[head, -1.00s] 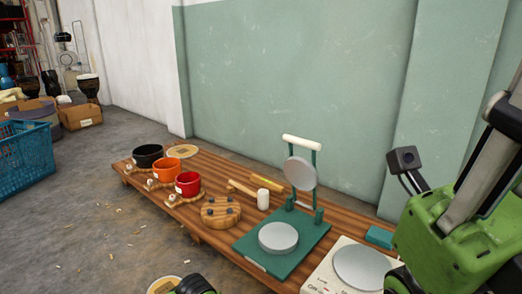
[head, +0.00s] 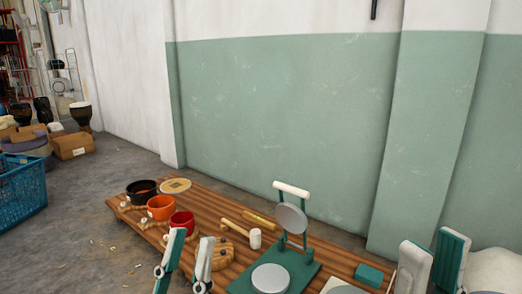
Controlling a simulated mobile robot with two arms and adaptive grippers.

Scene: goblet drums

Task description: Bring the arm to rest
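My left gripper (head: 191,243) is at the bottom of the head view, its two teal-and-white fingers pointing up and apart. It looks open and empty, in front of the near left part of the low wooden table (head: 345,263). My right gripper (head: 433,247) is at the bottom right, its two fingers also upright and apart, with nothing visible between them. It shows in front of the table's right end, near a teal block (head: 369,275). The rest of both arms is mostly out of the picture.
A blue crate (head: 22,197) stands on the floor at left. The floor between is mostly clear.

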